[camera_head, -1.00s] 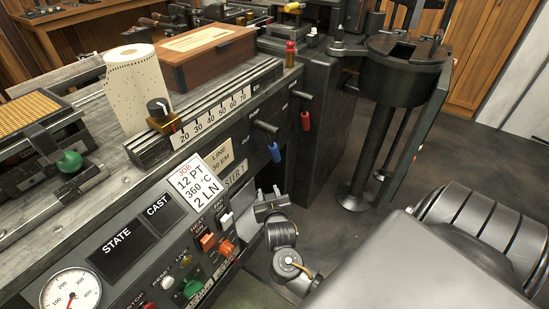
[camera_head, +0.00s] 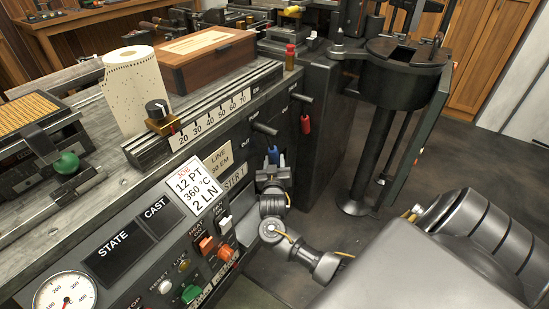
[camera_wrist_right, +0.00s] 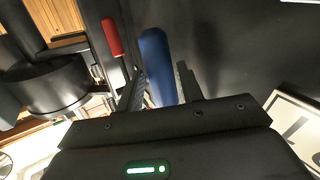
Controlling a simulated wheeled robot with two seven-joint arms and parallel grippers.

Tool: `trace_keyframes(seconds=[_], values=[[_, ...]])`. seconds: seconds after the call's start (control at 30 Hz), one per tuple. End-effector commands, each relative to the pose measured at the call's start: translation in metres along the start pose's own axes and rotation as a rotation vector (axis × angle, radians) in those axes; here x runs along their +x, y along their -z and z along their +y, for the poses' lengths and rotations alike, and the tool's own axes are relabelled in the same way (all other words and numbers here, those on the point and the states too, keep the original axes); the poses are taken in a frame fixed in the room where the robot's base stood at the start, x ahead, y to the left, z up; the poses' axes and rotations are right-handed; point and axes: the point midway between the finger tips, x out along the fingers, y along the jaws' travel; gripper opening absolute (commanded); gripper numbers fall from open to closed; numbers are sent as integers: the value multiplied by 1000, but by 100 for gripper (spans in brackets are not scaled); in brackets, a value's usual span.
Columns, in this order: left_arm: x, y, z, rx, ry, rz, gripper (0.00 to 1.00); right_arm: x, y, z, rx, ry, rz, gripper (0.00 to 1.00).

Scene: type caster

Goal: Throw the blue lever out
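The blue lever (camera_head: 273,155) hangs on the front of the machine, its blue handle pointing down from a dark arm. My right gripper (camera_head: 273,173) is just below it in the head view, its fingers reaching up to the handle. In the right wrist view the blue handle (camera_wrist_right: 156,62) stands between the two fingers of my right gripper (camera_wrist_right: 161,78). The fingers are apart, with a gap showing on the right side of the handle; contact with the left finger cannot be told. My left gripper is not in view.
A red lever (camera_head: 305,124) hangs right of the blue one, and is also in the wrist view (camera_wrist_right: 112,38). A control panel with an orange knob (camera_head: 225,251) lies below left. A black melting pot (camera_head: 401,85) stands at right. Floor is clear beyond the machine.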

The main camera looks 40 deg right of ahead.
Motion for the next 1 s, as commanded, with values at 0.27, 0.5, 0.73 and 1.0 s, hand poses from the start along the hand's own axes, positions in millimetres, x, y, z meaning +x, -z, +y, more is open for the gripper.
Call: trace_keyframes(seconds=[0.27,0.5,0.73,1.0], values=[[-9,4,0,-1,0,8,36,28,0,0,0,0,1,37],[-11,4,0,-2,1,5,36,30,0,0,0,0,0,37],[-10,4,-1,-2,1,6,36,29,0,0,0,0,-1,16],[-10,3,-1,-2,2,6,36,29,0,0,0,0,-1,0]])
